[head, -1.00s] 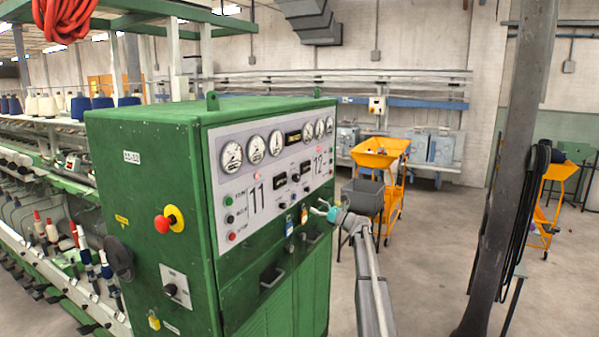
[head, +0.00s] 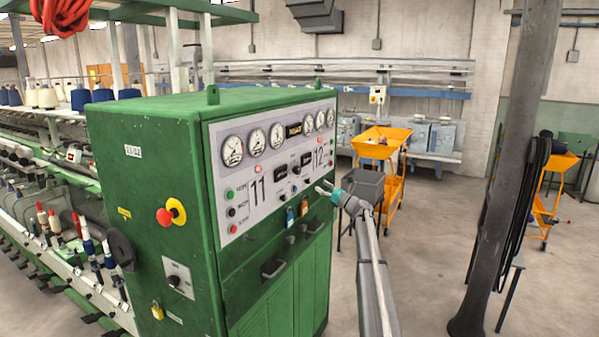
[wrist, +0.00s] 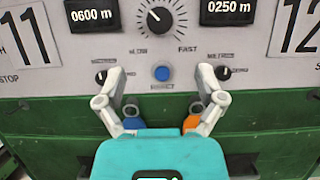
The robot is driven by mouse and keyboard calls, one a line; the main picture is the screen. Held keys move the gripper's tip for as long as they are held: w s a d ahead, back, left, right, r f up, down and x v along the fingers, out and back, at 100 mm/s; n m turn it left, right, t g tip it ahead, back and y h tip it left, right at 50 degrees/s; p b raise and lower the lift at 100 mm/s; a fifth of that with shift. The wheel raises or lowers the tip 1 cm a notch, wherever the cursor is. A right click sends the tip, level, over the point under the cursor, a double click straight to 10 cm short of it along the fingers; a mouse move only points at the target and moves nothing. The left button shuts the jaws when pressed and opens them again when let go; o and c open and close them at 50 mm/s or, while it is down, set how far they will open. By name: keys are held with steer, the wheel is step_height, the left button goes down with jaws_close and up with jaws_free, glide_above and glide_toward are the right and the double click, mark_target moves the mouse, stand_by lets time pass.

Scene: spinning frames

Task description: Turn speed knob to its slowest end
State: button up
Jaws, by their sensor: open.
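The speed knob (wrist: 160,20) is black inside a ring of scale marks, with "FAST" at its lower right and a partly legible label at its lower left. A light pointer mark on it seems to face up-left. In the head view the knob (head: 295,170) is small on the grey panel. My gripper (wrist: 160,73) is open and empty, its two fingers apart in front of the panel below the knob. A blue button (wrist: 162,73) shows between the fingertips. In the head view my gripper (head: 322,189) is at the panel's lower right.
Two small black knobs (wrist: 101,77) (wrist: 222,72) flank the blue button, close to the fingertips. Displays (wrist: 93,14) (wrist: 228,11) sit beside the speed knob. Blue and orange tags (head: 290,217) (head: 304,208) hang below the panel. A red emergency button (head: 165,216) is on the cabinet's side.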

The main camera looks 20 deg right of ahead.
mark_target(299, 171)
steer(key=p+x, duration=0.4)
steer(key=x, duration=0.7)
steer(key=shift+w+a+r, duration=0.15)
steer(key=shift+w+a, duration=0.05)
steer(key=shift+w, duration=0.1)
steer(key=c, duration=1.2)
steer(key=shift+o, duration=0.2)
